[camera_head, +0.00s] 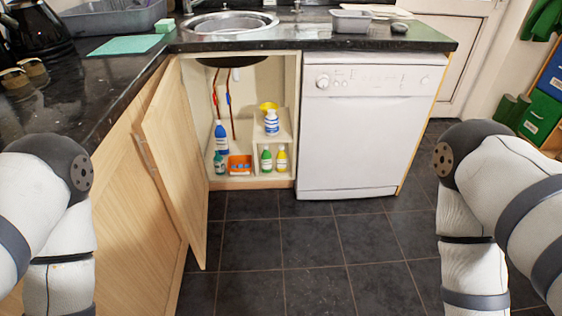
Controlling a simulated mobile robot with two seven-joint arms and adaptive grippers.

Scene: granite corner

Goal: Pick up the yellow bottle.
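A small yellow bottle (282,159) with a pale top stands upright on the low right compartment of the open cupboard (296,120) under the sink. A green bottle (266,160) stands just left of it. My two arms come in from the left and right picture edges, with their links bent downward and well away from the cupboard. Neither gripper shows in the view, so I cannot see their fingers.
The open cupboard door (175,150) juts out on the left. An orange box (240,165), a blue bottle (221,138) and a teal bottle (218,163) stand left inside. A white-blue bottle (272,124) and yellow bowl (268,106) are above. A dishwasher (365,140) stands right; the tiled floor (310,240) is clear.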

